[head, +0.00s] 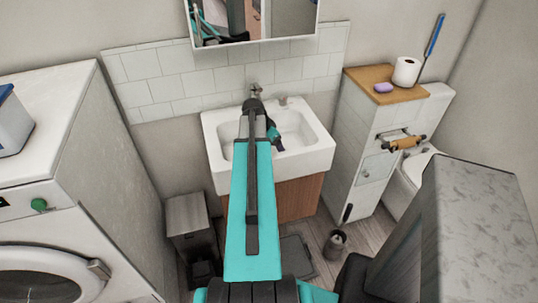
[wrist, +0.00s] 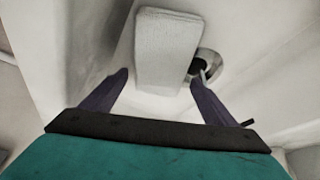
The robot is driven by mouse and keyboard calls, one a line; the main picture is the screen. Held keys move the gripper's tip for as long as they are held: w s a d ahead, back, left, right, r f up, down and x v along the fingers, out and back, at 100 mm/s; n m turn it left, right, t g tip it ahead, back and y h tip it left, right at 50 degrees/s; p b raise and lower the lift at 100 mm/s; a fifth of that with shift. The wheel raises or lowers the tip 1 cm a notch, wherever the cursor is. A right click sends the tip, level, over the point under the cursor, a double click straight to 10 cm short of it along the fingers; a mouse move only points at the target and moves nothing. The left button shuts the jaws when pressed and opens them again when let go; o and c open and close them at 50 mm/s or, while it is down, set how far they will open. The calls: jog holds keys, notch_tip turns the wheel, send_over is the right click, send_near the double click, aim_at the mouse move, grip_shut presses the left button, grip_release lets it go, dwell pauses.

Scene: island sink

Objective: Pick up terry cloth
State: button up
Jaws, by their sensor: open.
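The terry cloth (wrist: 168,45) appears in the wrist view as a pale, textured, rounded rectangle lying in the sink basin, beside the drain. My gripper (wrist: 160,79) is open, with its dark purple fingers spread to either side of the cloth's near end. I cannot tell how much height separates the fingertips from it. In the head view my gripper (head: 274,141) is over the white sink (head: 318,160). I cannot make out the cloth there; my arm covers part of the basin.
The round drain (wrist: 207,66) is close by my right finger. The basin walls rise around my gripper. A faucet (head: 256,90) stands at the sink's back. A washing machine (head: 50,230) is at left and a white cabinet (head: 365,140) at right.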

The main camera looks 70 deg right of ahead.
aim_at(274, 148)
jog(key=c, duration=1.2)
jog(key=shift+r, duration=0.1)
notch_tip(274, 148, up, 18)
jog(key=shift+r+b, duration=0.15)
jog(key=shift+b, duration=1.05)
